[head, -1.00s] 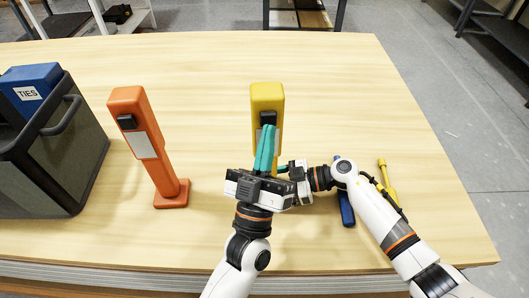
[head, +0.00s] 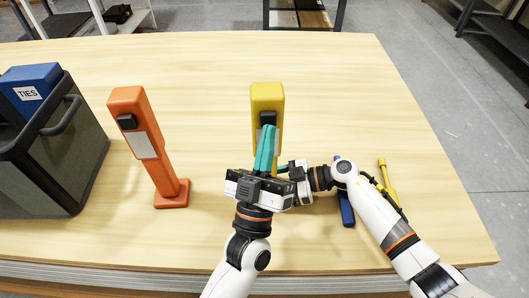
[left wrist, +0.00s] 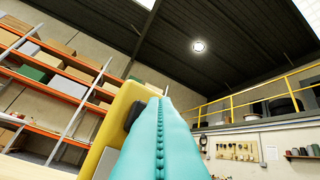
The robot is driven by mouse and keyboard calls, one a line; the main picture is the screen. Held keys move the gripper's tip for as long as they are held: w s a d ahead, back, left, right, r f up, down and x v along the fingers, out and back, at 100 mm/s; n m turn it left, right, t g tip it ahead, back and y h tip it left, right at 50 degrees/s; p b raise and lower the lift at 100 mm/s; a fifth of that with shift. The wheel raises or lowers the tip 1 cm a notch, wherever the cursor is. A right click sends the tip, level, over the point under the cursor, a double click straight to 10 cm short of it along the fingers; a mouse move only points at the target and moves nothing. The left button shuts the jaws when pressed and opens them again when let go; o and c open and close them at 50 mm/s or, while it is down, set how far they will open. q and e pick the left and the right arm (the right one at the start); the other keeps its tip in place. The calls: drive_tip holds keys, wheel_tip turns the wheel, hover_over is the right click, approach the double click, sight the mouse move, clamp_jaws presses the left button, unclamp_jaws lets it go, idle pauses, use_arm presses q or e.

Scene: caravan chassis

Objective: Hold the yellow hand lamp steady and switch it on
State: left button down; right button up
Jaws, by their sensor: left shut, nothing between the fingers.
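The yellow hand lamp (head: 266,97) stands upright on the table, with a black switch (head: 268,117) on its near face. My left gripper (head: 268,130) is shut and empty, its teal fingers pointing up with the tips at or just below the switch; I cannot tell whether they touch. In the left wrist view the shut fingers (left wrist: 160,110) are in front of the lamp (left wrist: 113,118) and partly cover its dark switch (left wrist: 132,116). My right gripper (head: 285,169) is at the lamp's lower part. Its fingers are mostly hidden, so its grip is unclear.
An orange lamp-like tool (head: 158,155) stands to the left. A dark bin (head: 75,160) with a blue box (head: 30,85) marked TIES is further left. A blue-handled tool (head: 346,208) and a yellow tool (head: 388,180) lie near my right arm. The table's back is clear.

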idle(0.3)
use_arm(q)
drive_tip(key=shift+w, duration=0.45)
drive_tip(key=shift+w, duration=0.25)
idle(0.4)
drive_tip(key=shift+s, duration=0.75)
drive_tip(key=s, duration=0.6)
drive_tip(key=shift+d, duration=0.25)
